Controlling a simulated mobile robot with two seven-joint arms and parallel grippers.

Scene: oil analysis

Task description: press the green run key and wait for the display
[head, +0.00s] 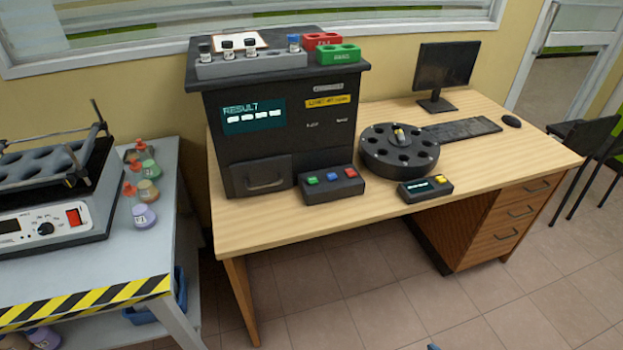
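The black analyser (290,150) stands on the left part of the wooden desk. Its display (253,116) reads RESULT above a row of white dashes, with no value shown. The door with a handle below the display looks shut. A small black key box (331,190) stands in front of the analyser at its right. It carries the green key (311,180) on the left, a blue key (332,177) in the middle and a red key (350,172) on the right. Nothing touches the keys. Neither of my grippers can be made out.
A grey vial rack (250,66) and red (326,41) and green (338,55) holders sit on the analyser. A round black carousel (399,151), a small box with a yellow key (425,189) and a monitor (445,70) stand right. A shaker (50,200) occupies the left bench.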

